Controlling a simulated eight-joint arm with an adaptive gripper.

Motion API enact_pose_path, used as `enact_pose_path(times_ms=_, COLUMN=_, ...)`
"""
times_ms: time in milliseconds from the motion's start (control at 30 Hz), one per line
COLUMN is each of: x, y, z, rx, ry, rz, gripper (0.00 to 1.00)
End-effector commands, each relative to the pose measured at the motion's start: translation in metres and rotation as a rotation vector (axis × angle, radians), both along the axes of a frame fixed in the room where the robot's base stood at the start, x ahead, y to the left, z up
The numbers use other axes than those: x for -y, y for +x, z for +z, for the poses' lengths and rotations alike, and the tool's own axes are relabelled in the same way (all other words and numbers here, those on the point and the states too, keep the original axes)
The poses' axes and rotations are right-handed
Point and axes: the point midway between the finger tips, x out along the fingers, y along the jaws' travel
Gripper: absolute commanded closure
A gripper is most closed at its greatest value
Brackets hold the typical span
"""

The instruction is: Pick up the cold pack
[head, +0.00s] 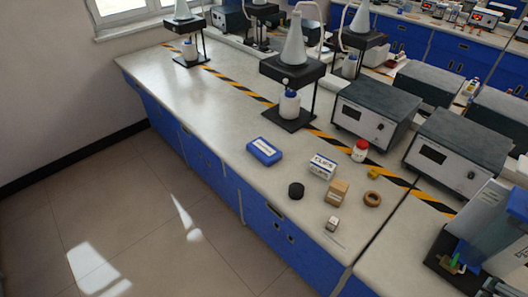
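A blue flat pack with a white label, which looks like the cold pack (264,152), lies flat on the grey lab bench (222,115). It is near the bench's front edge, left of a group of small items, with nothing on top of it. The label's text is too small to read. My gripper is not in view.
Right of the pack are a white-and-blue clips box (322,166), a black round object (296,190), a cardboard box (337,193), a brown ring (372,199), a small pale cube (333,223) and a red-capped bottle (360,151). A flask stand (290,75) stands behind. Bench space left is clear.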

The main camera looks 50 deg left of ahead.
Motion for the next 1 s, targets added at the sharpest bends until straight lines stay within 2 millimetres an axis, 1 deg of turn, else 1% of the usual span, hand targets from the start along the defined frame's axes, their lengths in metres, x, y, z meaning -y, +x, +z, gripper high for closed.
enact_pose_path(times_ms=167, x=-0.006, y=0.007, z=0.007, rx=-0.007, ry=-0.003, rz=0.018, gripper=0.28)
enact_pose_path(times_ms=367, x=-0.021, y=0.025, z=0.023, rx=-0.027, ry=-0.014, rz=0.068, gripper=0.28)
enact_pose_path(times_ms=667, x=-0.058, y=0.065, z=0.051, rx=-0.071, ry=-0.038, rz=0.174, gripper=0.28)
enact_pose_path(times_ms=1000, x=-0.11, y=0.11, z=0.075, rx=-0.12, ry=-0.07, rz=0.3, gripper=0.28)
